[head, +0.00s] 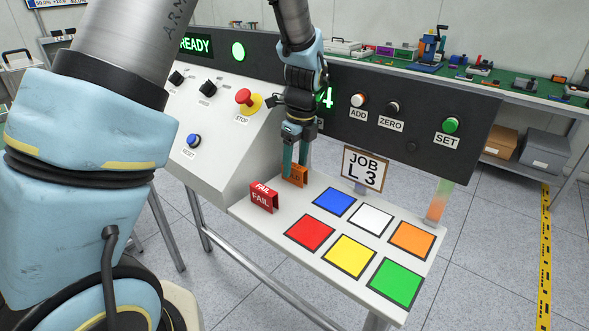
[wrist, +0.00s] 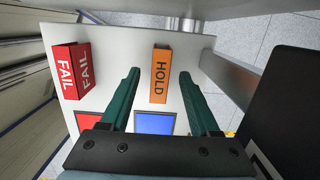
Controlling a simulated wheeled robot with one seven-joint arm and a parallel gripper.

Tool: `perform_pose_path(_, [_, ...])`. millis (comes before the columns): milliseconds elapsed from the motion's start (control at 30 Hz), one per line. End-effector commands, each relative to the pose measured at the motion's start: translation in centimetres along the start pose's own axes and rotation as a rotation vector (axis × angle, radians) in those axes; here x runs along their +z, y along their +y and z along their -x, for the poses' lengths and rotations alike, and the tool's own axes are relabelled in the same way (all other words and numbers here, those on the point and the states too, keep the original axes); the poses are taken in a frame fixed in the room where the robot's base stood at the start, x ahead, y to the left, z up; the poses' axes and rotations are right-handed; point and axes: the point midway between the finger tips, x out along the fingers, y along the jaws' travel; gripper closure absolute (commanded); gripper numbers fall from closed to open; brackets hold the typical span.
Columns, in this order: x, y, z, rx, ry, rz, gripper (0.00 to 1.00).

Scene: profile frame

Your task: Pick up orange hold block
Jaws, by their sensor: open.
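The orange HOLD block (wrist: 160,78) stands on the white table shelf, between and just beyond the fingertips in the wrist view. In the head view the orange block (head: 295,176) is partly hidden behind my gripper's fingers. My gripper (head: 296,165) points down over it. In the wrist view my gripper (wrist: 159,75) is open, with a green finger on each side of the block and a gap to both. It is not holding anything.
A red FAIL block (head: 263,197) stands left of the orange block; it also shows in the wrist view (wrist: 71,72). Coloured squares, including a blue one (head: 335,202), lie to the right.

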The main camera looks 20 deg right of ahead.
Motion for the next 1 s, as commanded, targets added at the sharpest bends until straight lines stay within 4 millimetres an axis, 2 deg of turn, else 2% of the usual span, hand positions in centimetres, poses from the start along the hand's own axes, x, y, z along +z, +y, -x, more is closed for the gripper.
perform_pose_path(167, [0.0,0.0,-1.7,0.001,0.000,0.000,0.38])
perform_pose_path(400, [0.0,0.0,-1.9,-0.001,-0.001,0.001,0.38])
perform_pose_path(900, [0.0,0.0,-1.9,-0.001,0.000,0.000,0.93])
perform_pose_path(1000, [0.0,0.0,-1.9,-0.001,0.000,0.000,1.00])
